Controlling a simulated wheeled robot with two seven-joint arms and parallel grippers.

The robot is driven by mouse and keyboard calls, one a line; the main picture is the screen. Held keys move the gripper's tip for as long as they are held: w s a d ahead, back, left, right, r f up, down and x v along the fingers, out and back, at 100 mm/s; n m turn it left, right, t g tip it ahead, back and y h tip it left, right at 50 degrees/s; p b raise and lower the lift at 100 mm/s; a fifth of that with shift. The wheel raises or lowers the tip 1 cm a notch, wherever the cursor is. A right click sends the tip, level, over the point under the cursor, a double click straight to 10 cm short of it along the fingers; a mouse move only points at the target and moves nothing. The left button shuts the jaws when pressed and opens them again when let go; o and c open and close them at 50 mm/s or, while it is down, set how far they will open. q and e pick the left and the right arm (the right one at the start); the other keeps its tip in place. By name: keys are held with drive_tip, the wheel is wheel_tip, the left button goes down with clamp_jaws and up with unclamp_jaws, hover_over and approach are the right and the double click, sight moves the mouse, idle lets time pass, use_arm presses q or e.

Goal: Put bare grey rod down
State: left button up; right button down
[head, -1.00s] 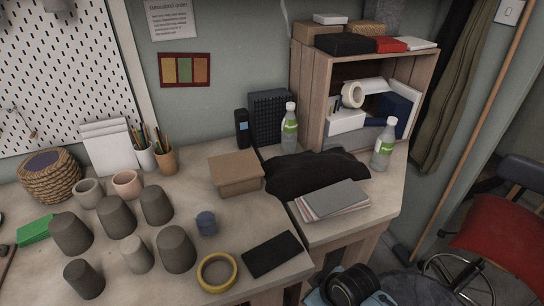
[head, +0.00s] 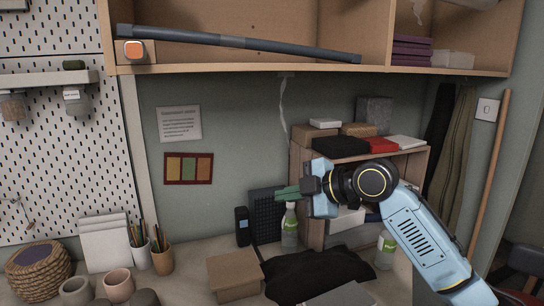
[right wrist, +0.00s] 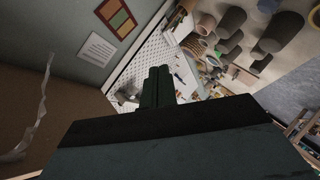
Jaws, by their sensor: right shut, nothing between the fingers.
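A long dark grey rod (head: 290,48) lies slantwise in the upper wooden shelf in the head view. Its left end is higher in the picture, by the shelf's left side; its right end is near the front edge. I cannot tell what the left end rests on. My right gripper (head: 282,193) is below the shelf, apart from the rod, its dark green fingers shut and empty, pointing left. The shut fingers also show in the right wrist view (right wrist: 158,87), where no rod is seen. My left gripper is not in view.
The wooden shelf (head: 240,69) also holds a small orange-and-white object (head: 134,50) under the rod's left end and purple stacked items (head: 412,50) at right. Below stand a wooden crate (head: 310,235), a bottle (head: 290,228) and a cardboard box (head: 234,272).

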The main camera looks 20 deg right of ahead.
wheel_tip(320, 180, up, 15)
drive_tip(key=d+n+t+y, duration=0.1)
drive_tip(key=d+n+y, duration=0.1)
drive_tip(key=d+n, duration=0.15)
drive_tip(key=n+t+y, duration=0.1)
drive_tip(key=n+y, duration=0.2)
drive_tip(key=n, duration=0.2)
approach(254, 43)
drive_tip(key=s+d, duration=0.3)
drive_tip(key=s, duration=0.4)
drive_tip(key=p+x, duration=0.1)
drive_tip(key=x, duration=0.3)
drive_tip(key=w+d+p+x, duration=0.1)
drive_tip(key=p+x, duration=0.1)
drive_tip(key=x, duration=0.2)
drive_tip(key=p+x, duration=0.1)
drive_tip(key=x, duration=0.3)
drive_tip(key=shift+w+d+r+p, duration=0.1)
drive_tip(key=shift+w+d+p, duration=0.05)
drive_tip(key=shift+w+p, duration=0.2)
drive_tip(key=shift+w, duration=0.55)
drive_tip(key=shift+d, duration=0.1)
